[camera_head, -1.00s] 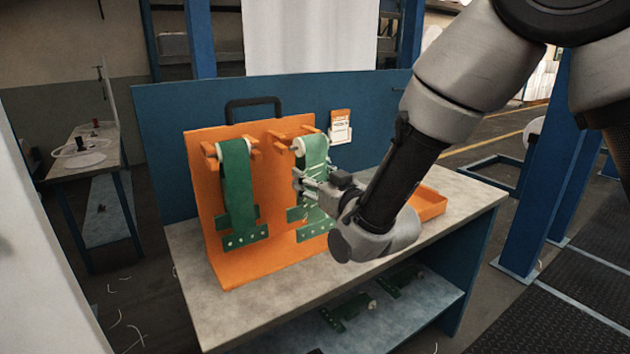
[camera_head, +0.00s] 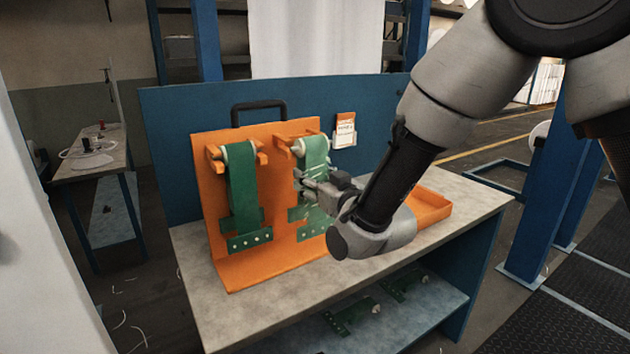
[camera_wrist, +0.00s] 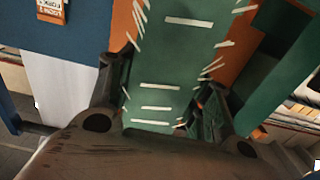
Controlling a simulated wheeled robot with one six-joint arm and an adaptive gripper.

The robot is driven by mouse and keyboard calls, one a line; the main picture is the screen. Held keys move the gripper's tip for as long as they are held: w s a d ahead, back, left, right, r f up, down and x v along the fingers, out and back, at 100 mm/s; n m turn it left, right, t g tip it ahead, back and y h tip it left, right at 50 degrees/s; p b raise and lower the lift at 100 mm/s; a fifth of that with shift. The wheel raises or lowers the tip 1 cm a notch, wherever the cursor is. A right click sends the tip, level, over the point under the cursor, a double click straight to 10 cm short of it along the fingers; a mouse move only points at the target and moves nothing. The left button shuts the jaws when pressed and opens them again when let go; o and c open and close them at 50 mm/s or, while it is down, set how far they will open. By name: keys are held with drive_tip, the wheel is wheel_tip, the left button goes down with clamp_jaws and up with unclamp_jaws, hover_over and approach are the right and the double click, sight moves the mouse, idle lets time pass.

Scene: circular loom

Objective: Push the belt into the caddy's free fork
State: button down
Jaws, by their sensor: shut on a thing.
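The orange caddy (camera_head: 206,180) stands upright on the bench with two forks at its top. One green belt (camera_head: 241,190) hangs by its white roller in the left fork. A second green belt (camera_head: 316,150) hangs at the right fork (camera_head: 284,142), its white roller end at the fork; I cannot tell whether it is fully seated. My gripper (camera_head: 312,188) is shut on this second belt below the roller. In the wrist view the belt (camera_wrist: 165,60), with white dashes, runs up between the fingers of my gripper (camera_wrist: 165,90).
A white and orange tag (camera_head: 345,130) is on the blue back panel (camera_head: 175,120). An orange tray (camera_head: 430,207) sits on the bench (camera_head: 470,195) at right. More green belt pieces (camera_head: 350,318) lie on the lower shelf. The bench front is clear.

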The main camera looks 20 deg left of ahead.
drive_tip(key=shift+w+a, duration=0.15)
idle(0.4)
drive_tip(key=shift+x, duration=1.65)
drive_tip(key=c, duration=0.6)
unclamp_jaws()
drive_tip(key=shift+o, duration=0.2)
drive_tip(key=v, duration=1.2)
